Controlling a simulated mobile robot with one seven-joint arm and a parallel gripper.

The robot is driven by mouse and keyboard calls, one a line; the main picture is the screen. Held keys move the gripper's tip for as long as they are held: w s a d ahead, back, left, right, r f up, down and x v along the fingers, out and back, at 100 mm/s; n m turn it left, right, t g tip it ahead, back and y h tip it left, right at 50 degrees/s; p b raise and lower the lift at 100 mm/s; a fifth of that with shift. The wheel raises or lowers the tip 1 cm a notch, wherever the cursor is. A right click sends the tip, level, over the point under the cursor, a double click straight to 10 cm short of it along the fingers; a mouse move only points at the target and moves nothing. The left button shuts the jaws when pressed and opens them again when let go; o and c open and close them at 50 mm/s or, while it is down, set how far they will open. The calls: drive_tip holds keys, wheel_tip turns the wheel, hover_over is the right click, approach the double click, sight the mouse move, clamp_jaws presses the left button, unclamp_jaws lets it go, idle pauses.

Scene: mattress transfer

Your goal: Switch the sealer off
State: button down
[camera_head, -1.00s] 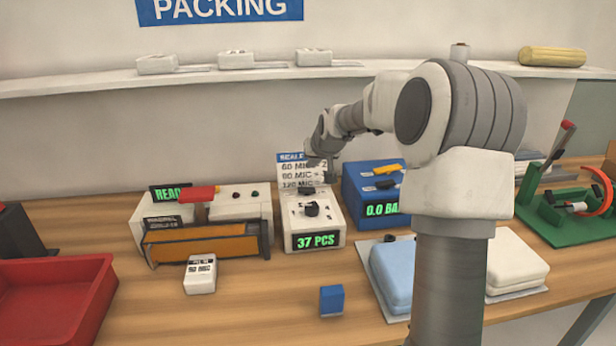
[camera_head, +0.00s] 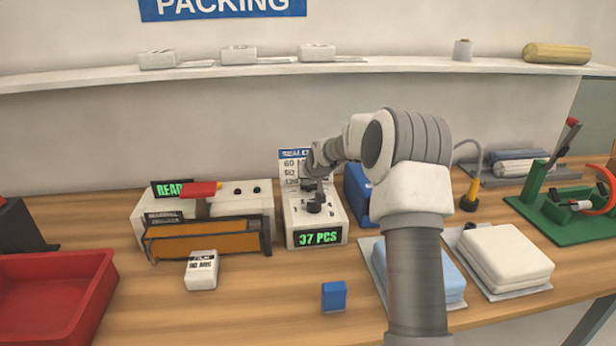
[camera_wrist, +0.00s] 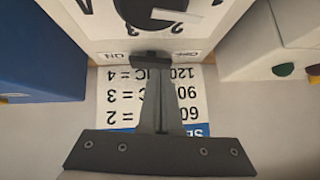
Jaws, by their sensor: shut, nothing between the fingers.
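The white control box (camera_head: 333,222) with a green "37 PCS" display stands mid-bench, with a black dial on top. In the wrist view the dial (camera_wrist: 150,12) is upside down, with a white pointer, and ON and OFF labels (camera_wrist: 187,53) show on the box edge. My gripper (camera_wrist: 150,60) is shut and empty, its fingertips between these labels. They hide what lies there; I cannot tell whether they touch it. In the head view my gripper (camera_head: 311,186) is at the box's back edge. The sealer (camera_head: 205,240), with a red-handled lever and a partly visible "READ" display, stands to the left.
A settings card (camera_head: 290,168) stands behind the box. A blue machine (camera_head: 357,195) is close on its right, partly behind my arm. A white labelled packet (camera_head: 201,270), a blue block (camera_head: 334,296) and a red tray (camera_head: 55,300) are in front.

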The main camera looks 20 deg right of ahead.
idle(0.3)
drive_tip(key=shift+a+f+b, duration=0.25)
drive_tip(key=shift+f+b, duration=0.2)
drive_tip(key=shift+b, duration=0.3)
drive_tip(key=shift+r, duration=0.15)
drive_tip(key=shift+d, duration=0.1)
drive_tip(key=shift+s+d+p, duration=0.2)
drive_tip(key=shift+d+p, duration=0.3)
drive_tip(key=shift+d, duration=0.35)
drive_tip(key=shift+r, duration=0.1)
